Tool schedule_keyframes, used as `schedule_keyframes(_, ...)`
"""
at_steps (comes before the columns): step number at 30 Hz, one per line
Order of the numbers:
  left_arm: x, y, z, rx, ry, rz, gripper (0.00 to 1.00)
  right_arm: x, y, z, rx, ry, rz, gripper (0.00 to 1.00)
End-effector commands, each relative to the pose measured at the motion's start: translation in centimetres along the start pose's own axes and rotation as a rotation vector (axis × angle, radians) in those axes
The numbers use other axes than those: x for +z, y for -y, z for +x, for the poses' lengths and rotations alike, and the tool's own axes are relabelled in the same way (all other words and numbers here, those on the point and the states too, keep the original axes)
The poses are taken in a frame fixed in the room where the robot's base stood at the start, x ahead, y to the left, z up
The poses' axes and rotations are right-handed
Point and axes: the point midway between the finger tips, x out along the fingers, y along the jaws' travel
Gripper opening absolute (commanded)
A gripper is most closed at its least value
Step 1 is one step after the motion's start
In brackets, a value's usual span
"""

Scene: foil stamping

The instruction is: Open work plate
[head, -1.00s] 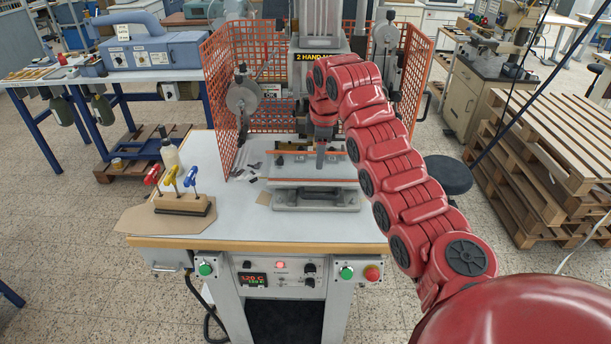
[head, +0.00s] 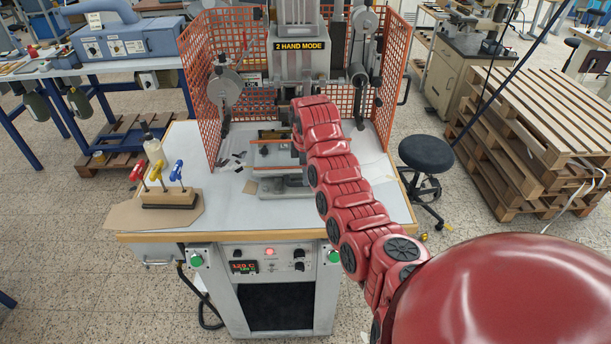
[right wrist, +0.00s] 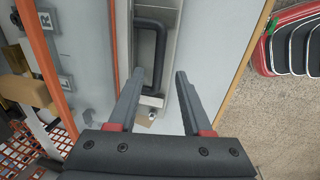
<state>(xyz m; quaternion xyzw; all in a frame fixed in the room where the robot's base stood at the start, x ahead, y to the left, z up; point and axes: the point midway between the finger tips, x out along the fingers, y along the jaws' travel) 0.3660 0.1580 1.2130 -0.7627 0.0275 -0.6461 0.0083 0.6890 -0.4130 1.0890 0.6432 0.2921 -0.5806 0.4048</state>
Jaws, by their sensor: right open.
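The work plate (head: 270,156) is a flat grey piece in the press, low over the white table top, with an orange strip along it. A dark grey bar handle (right wrist: 161,50) on a pale metal edge shows in the right wrist view. My right gripper (right wrist: 160,74) is open, with one finger on each side of the handle's near end; nothing is clamped. I cannot tell whether the fingers touch it. In the head view my red right arm hides the gripper and the plate's right part. My left gripper is not in view.
Orange mesh guards (head: 204,100) flank the press (head: 302,68). A wooden block (head: 169,199) with coloured-handled tools and a bottle (head: 153,148) stand at the table's left. A black stool (head: 426,155) and stacked pallets (head: 535,130) are on the right.

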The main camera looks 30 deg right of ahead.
Motion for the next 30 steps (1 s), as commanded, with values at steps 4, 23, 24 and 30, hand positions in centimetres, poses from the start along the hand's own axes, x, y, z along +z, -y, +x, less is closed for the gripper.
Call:
schedule_keyframes(4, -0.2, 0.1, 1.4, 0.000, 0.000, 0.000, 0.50, 0.1, 0.0, 2.1, -0.003, 0.002, 0.000, 0.50)
schedule_keyframes(23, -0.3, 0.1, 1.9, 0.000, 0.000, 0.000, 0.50, 0.1, -0.1, 4.1, 0.003, -0.001, 0.002, 0.35)
schedule_keyframes(24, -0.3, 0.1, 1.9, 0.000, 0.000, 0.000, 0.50, 0.1, -0.1, 4.1, 0.003, -0.001, 0.002, 0.28)
schedule_keyframes(30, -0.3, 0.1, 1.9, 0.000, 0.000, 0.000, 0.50, 0.1, -0.1, 4.1, 0.003, -0.001, 0.002, 0.00)
